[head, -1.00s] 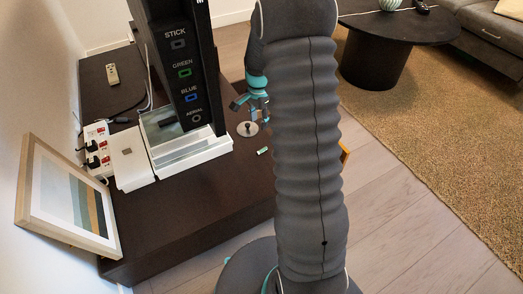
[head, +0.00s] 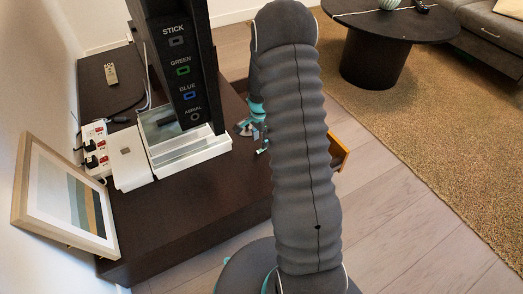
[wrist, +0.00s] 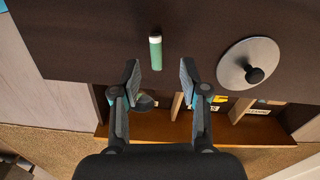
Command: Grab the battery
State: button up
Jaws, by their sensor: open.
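The battery (wrist: 155,52), a small green cylinder with a white end, lies on the dark cabinet top in the wrist view. My gripper (wrist: 160,76) is open and empty. Its two fingertips are apart, and the battery is just beyond them, roughly in line with the gap and slightly left of its middle. In the head view my gripper (head: 256,141) is low over the cabinet's right part, partly behind my arm. I cannot make out the battery clearly there.
A silver disc with a black knob (wrist: 250,68) lies right of the battery. An open drawer (wrist: 175,124) with items inside is below the fingers. In the head view, a white tray (head: 190,160), power strip (head: 96,150) and picture frame (head: 62,200) stand left.

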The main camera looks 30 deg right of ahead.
aim_at(261, 149)
jog(key=f, duration=0.4)
jog(key=shift+s+d, duration=0.15)
jog(key=shift+s, duration=0.05)
grip_shut()
